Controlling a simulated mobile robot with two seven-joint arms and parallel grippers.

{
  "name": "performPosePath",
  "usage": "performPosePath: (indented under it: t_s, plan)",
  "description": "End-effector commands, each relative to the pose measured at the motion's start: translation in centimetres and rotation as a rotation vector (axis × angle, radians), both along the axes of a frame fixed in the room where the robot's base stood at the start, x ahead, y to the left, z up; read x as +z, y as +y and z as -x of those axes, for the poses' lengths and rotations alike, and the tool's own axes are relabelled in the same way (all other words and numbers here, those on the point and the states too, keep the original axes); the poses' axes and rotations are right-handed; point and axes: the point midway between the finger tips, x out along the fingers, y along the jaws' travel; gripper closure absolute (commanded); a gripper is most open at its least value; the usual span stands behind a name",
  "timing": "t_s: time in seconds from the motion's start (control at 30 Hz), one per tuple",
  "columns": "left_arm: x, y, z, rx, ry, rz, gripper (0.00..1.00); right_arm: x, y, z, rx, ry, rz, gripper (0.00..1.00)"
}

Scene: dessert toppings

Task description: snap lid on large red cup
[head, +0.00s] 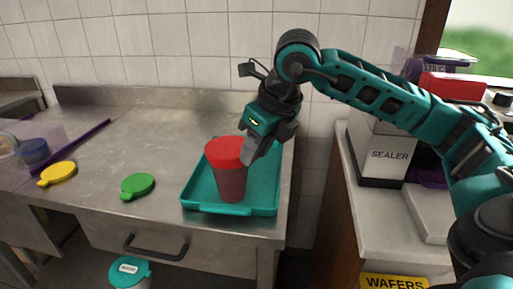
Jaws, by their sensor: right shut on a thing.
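The large red cup (231,184) stands upright on a teal tray (202,191) at the right end of the steel counter. A bright red lid (225,149) sits over the cup's mouth and looks level. Whether it is fully seated all round cannot be seen. My right gripper (250,152) is at the lid's right side, shut on the red lid's edge. Its far finger is partly hidden. My left gripper is not in view.
A green lid (137,186) and a yellow lid (58,174) lie on the counter to the left. A clear bin with a blue-lidded tub (34,152) is at far left. A sealer box (383,154) stands on the right-hand counter.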

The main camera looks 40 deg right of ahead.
Motion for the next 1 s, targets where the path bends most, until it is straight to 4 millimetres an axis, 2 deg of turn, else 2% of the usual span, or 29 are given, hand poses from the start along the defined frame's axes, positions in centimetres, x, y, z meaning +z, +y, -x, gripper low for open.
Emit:
performPosePath:
  t_s: [1.0]
  plan:
    - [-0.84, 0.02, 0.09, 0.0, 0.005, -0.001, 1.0, -0.49, 0.0, -0.01, 0.0, 0.0, 0.0, 0.98]
